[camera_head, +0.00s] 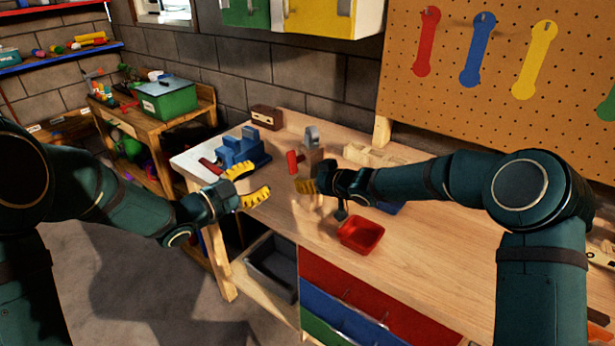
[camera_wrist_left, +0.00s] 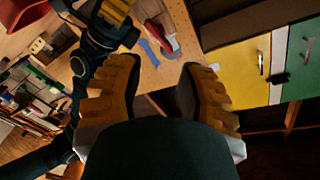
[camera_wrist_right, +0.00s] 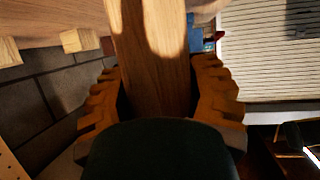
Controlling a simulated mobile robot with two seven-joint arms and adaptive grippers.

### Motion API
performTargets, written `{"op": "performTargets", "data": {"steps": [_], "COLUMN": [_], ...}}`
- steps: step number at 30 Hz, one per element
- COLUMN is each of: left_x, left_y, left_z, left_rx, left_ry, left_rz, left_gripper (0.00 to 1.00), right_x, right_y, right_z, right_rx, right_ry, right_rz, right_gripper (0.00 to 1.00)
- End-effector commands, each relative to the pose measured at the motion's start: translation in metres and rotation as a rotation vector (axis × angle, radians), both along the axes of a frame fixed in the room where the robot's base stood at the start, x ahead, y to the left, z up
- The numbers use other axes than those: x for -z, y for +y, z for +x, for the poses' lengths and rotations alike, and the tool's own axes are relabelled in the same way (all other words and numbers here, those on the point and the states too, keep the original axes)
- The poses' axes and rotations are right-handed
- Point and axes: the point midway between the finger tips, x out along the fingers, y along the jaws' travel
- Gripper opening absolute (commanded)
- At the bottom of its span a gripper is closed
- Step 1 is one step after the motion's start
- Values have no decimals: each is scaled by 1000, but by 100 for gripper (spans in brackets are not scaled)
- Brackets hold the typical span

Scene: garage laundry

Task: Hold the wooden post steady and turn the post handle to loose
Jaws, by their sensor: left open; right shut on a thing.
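My left gripper (camera_head: 262,180) is open and empty, left of the post and apart from the handle. The left wrist view shows nothing between its fingers (camera_wrist_left: 162,78). The post's base is partly hidden behind my right gripper.
A blue vise (camera_head: 240,150) stands on the bench left of the post, close to my left gripper. A red tray (camera_head: 361,240) lies in front of my right gripper. A small brown box (camera_head: 266,117) and a pale wooden block (camera_head: 370,156) are at the back. The bench's right side is mostly clear.

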Motion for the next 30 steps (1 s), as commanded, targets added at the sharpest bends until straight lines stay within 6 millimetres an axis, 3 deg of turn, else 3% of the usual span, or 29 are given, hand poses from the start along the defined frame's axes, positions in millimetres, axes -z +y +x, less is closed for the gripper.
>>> {"op": "performTargets", "data": {"steps": [18, 25, 30], "left_x": [-5, -7, -6], "left_y": [10, 5, -12], "left_z": [-8, -5, 11], "left_rx": [-3, 0, 2], "left_ry": [543, 610, 610], "left_rz": [-529, -593, -593], "left_gripper": [38, 38, 38], "right_x": [0, 0, 0], "right_y": [0, 0, 0], "right_z": [0, 0, 0], "right_rx": [1, 1, 0], "right_ry": [0, 0, -1], "right_rz": [0, 0, 1], "right_gripper": [8, 8, 8]}}
